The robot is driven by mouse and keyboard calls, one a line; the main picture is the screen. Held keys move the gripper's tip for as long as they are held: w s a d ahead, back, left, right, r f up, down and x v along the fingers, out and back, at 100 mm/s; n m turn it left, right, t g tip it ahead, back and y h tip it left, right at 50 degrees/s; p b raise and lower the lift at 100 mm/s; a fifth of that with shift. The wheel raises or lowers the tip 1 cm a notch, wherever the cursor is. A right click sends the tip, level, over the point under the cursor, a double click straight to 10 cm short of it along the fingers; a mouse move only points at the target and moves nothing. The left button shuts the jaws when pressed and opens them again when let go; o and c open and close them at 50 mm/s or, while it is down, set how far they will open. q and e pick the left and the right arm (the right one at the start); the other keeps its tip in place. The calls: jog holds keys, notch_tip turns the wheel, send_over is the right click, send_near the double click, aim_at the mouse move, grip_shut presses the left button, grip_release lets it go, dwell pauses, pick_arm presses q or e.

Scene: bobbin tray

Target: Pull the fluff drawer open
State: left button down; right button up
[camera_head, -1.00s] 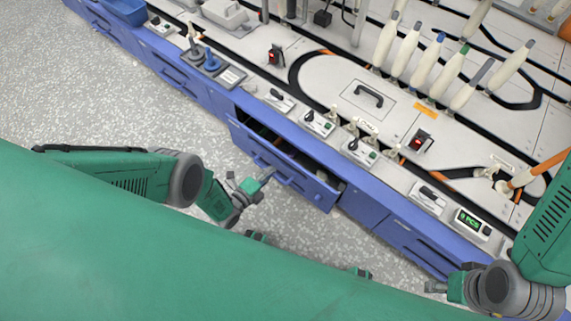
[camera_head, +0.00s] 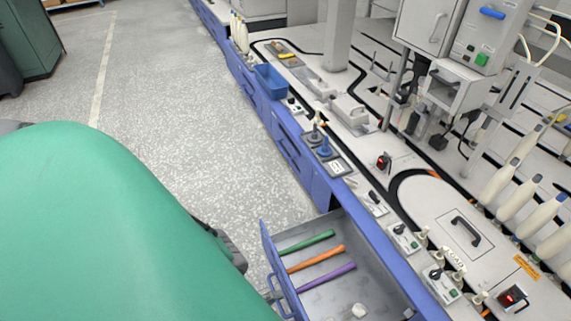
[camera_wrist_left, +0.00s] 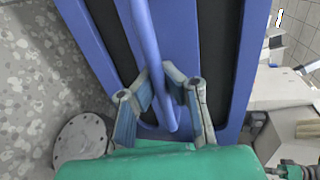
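The drawer (camera_head: 264,246) stands pulled far out of the blue bench front. It holds a green, an orange and a purple rod (camera_head: 326,277) and a small whitish lump (camera_head: 359,310). Its blue bar handle (camera_wrist_left: 152,48) runs down the left wrist view in front of the drawer face. My left gripper (camera_wrist_left: 158,75) has its two fingers closed around this bar, one on each side. In the head view only a small part of the left gripper (camera_head: 275,295) shows at the handle, near my green body. My right gripper is not in the head view.
A blue bin (camera_head: 271,82) sits farther along the bench edge. The bench top carries switch boxes, a black-handled hatch (camera_head: 466,230) and pale bobbins (camera_head: 515,203). The speckled floor (camera_head: 200,140) left of the bench is clear.

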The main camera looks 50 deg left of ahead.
pick_arm(q)
jog(key=shift+s+a+f, duration=0.2)
jog(key=shift+s, duration=0.55)
jog(key=c, duration=2.3)
grip_release()
jog(key=shift+d+r, duration=0.1)
jog(key=shift+d, duration=0.05)
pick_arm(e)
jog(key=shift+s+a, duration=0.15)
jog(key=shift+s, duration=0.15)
pick_arm(q)
jog(key=o, duration=0.7)
jog(key=shift+w, duration=0.1)
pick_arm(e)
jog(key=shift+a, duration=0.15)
pick_arm(q)
jog(key=shift+a, duration=0.2)
jog(key=v, duration=1.2)
